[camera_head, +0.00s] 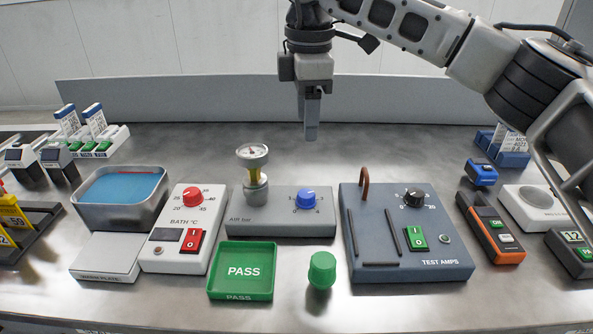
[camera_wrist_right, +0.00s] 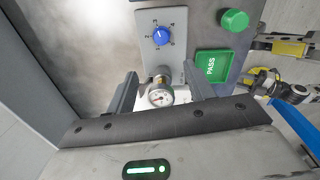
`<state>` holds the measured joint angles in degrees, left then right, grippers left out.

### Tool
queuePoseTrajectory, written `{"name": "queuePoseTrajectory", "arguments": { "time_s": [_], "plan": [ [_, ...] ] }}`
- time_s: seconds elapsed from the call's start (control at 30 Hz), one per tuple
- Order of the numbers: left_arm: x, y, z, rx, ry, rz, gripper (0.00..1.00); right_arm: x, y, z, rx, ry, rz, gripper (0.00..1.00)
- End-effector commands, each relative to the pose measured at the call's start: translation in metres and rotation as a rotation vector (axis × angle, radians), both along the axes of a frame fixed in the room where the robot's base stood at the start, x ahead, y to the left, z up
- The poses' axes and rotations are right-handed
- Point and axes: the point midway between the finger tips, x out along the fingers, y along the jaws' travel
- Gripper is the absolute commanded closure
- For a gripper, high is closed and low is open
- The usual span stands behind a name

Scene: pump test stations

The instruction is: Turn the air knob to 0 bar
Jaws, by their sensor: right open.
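The blue air knob (camera_head: 306,200) sits on the grey AIR bar box (camera_head: 262,227), with a small number scale around it. It also shows in the wrist view (camera_wrist_right: 163,36); I cannot tell its exact setting. A round pressure gauge (camera_head: 252,155) stands on a brass stem at the box's left; its reading is too small to tell. My right gripper (camera_head: 312,135) points down, high above and behind the box. In the right wrist view its two fingers (camera_wrist_right: 160,88) are wide apart and empty, with the gauge (camera_wrist_right: 161,96) showing between them.
The bath control panel (camera_head: 175,255) is left of the box and the TEST AMPS panel (camera_head: 405,265) right. In front are a green PASS tray (camera_head: 240,292) and a green round-topped piece (camera_head: 321,270). A low grey wall (camera_head: 200,100) runs behind. Bare metal table lies behind the box.

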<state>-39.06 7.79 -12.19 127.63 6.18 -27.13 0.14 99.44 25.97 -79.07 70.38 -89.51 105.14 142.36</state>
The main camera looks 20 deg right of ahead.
Motion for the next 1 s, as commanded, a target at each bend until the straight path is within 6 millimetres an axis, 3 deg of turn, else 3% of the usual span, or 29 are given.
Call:
{"name": "queuePoseTrajectory", "arguments": {
  "time_s": [0.17,0.7,1.0],
  "plan": [
    [-0.005,0.0,-0.005,0.001,0.016,0.0,0.64,0.001,-0.001,-0.022,-0.003,0.003,0.0,0.47],
    [-0.011,-0.001,-0.011,0.002,0.037,-0.001,0.64,0.006,-0.001,-0.133,0.0,0.003,0.002,0.47],
    [-0.01,-0.001,-0.01,0.002,0.034,-0.002,0.64,0.008,0.0,-0.157,0.002,0.001,0.002,0.47]
  ]
}}
